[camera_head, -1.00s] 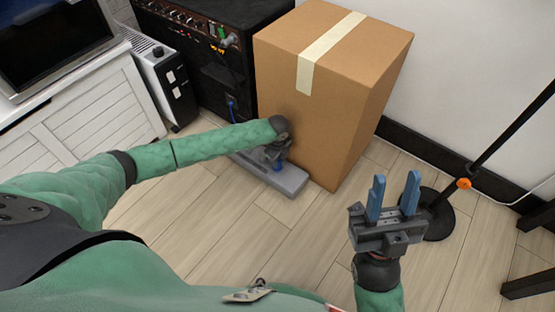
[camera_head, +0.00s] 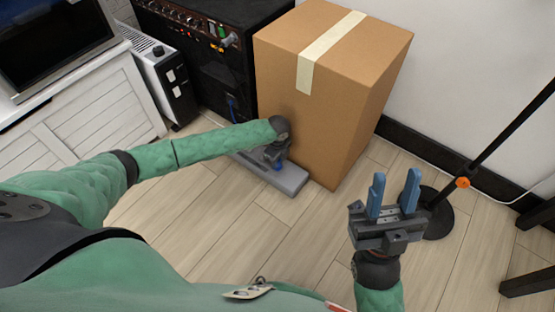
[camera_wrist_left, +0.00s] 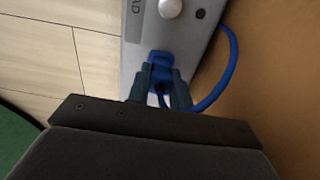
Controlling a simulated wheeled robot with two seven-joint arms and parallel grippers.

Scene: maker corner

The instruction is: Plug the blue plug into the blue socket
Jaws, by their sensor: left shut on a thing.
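The blue plug (camera_wrist_left: 160,62) is between the fingers of my left gripper (camera_wrist_left: 161,74), which is shut on it. In the left wrist view the plug lies over the top face of a grey strip (camera_wrist_left: 139,53). A blue cable (camera_wrist_left: 232,62) loops from it to the right. In the head view my left gripper (camera_head: 276,154) is low over the strip (camera_head: 291,182), with a bit of blue under it. No separate blue socket shows; whether the plug is seated or only above the face I cannot tell. My right gripper (camera_head: 396,178) is open and empty, fingers pointing up.
A large cardboard box (camera_head: 300,110) stands right beside the strip. A black amplifier (camera_head: 205,60) and a white heater (camera_head: 160,80) stand behind to the left. A black stand base (camera_head: 437,222) is at the right. Wooden floor in front is clear.

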